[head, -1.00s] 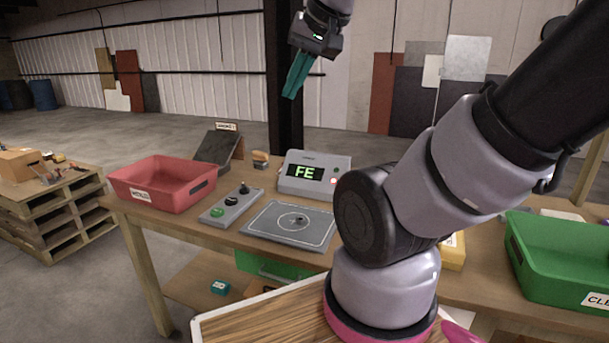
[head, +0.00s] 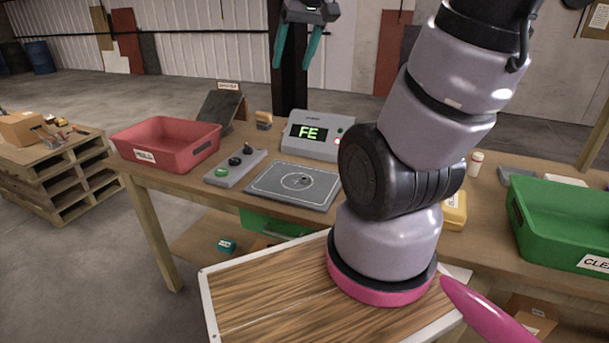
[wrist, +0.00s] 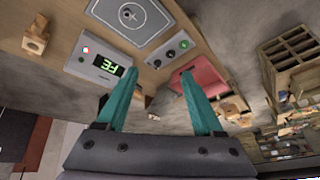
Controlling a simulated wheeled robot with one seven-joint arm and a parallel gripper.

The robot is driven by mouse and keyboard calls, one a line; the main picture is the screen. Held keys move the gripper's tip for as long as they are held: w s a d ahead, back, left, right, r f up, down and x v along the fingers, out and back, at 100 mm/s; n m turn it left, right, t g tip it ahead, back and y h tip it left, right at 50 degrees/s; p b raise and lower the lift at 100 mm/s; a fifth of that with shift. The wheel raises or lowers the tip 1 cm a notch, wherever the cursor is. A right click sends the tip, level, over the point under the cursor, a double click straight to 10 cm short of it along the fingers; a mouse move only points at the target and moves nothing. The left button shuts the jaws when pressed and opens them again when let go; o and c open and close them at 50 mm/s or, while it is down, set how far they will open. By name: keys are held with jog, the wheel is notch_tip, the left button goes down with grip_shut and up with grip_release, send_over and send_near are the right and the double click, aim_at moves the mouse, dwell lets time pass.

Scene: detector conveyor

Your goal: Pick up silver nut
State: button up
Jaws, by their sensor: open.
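A small grey piece, apparently the silver nut (head: 304,181), lies in the circle at the middle of the grey detector plate (head: 268,191); it is too small to make out its shape. The plate also shows at the top of the wrist view (wrist: 112,10), upside down. My gripper (head: 292,67) has two teal fingers spread apart and empty. It hangs high above and behind the table, well clear of the plate. In the wrist view the fingers (wrist: 160,73) have nothing between them.
A display box reading FE (head: 318,137) stands behind the plate, and a button panel (head: 235,167) lies left of it. A red bin (head: 165,148) is at the left, a green bin (head: 560,222) at the right. A yellow object (head: 454,210) sits partly behind my arm.

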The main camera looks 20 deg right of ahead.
jog(key=w+d+f+n+g, duration=0.2)
jog(key=w+d+f+n, duration=0.1)
jog(key=w+f, duration=0.45)
jog(key=n+g+h, duration=0.1)
jog(key=n+g, duration=0.2)
jog(key=n, duration=0.4)
send_over(304, 178)
jog(key=f, duration=2.5)
jog(key=shift+a, duration=0.25)
jog(key=f, duration=0.5)
jog(key=shift+s+d+f, duration=0.1)
jog(key=shift+d+f, duration=0.1)
jog(key=shift+f, duration=0.05)
grip_shut()
